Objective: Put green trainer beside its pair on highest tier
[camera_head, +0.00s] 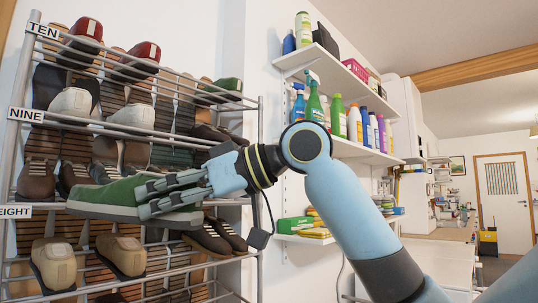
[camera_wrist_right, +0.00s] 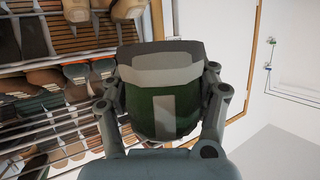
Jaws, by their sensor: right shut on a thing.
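My right gripper (camera_head: 147,198) is shut on the green trainer (camera_head: 105,196), with its fingers along the shoe's sides. The trainer has a pale sole and its toe points left; it is in front of the rack near the tier labelled EIGHT. In the right wrist view the trainer's green heel (camera_wrist_right: 145,108) sits between the two fingers (camera_wrist_right: 165,105). Another green shoe (camera_head: 229,86) is at the right end of the tier labelled TEN, the highest tier in view. My left gripper is not in view.
The metal shoe rack (camera_head: 260,150) holds red shoes (camera_head: 142,55), cream shoes (camera_head: 74,102) and brown shoes (camera_head: 38,180) on its tiers. Wall shelves (camera_head: 360,150) with bottles stand to the right, behind my right arm. Open room lies further right.

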